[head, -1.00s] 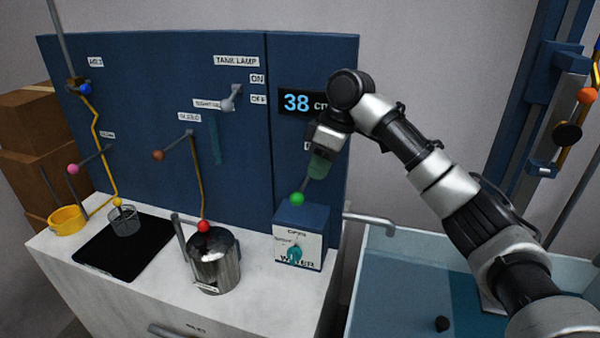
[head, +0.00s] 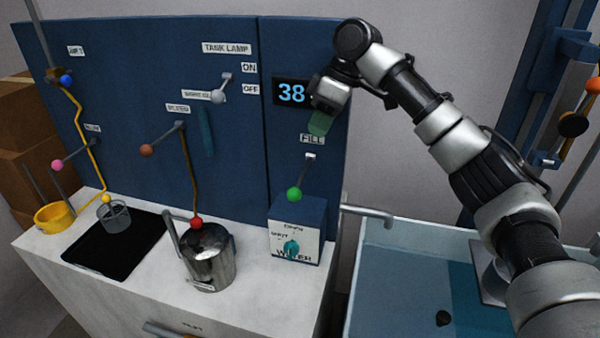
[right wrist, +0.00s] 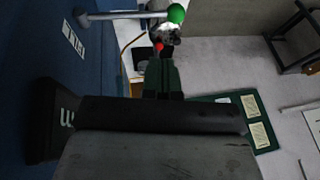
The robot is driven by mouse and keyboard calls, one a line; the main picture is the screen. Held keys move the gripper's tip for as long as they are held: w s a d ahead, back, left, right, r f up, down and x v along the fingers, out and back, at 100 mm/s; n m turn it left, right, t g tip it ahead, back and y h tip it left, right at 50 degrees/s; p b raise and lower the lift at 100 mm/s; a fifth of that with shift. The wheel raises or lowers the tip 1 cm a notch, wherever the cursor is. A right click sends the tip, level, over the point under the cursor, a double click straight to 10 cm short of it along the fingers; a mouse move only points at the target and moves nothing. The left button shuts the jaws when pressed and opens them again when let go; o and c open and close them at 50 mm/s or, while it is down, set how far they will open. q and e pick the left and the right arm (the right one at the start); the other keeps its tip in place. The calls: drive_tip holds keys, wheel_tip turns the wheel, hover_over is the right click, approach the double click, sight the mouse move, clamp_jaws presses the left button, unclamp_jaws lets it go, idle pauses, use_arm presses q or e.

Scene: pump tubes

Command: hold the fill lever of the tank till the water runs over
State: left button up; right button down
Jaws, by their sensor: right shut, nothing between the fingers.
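The fill lever is a metal rod with a green knob (head: 295,194), hanging down and slanting outward below the "FILL" label (head: 312,139). The knob also shows at the top of the right wrist view (right wrist: 176,13). My right gripper (head: 319,125) is shut and empty, just above the lever and apart from it, over the label. Its green fingers (right wrist: 162,78) are together in the right wrist view. A light blue open basin (head: 400,238), apparently the tank, holds water at the lower right. My left gripper is not in view.
A blue water box (head: 310,240) with a teal knob stands below the lever. A metal spout (head: 370,213) points over the basin. A steel pot (head: 212,262) and a black mat (head: 90,259) are on the white counter. Other ball-ended levers project from the panel.

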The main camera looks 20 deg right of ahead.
sight(303, 175)
drive_tip(key=s+p+x, duration=0.1)
drive_tip(key=p+x, duration=0.2)
drive_tip(key=x, duration=0.8)
drive_tip(key=shift+s, duration=0.4)
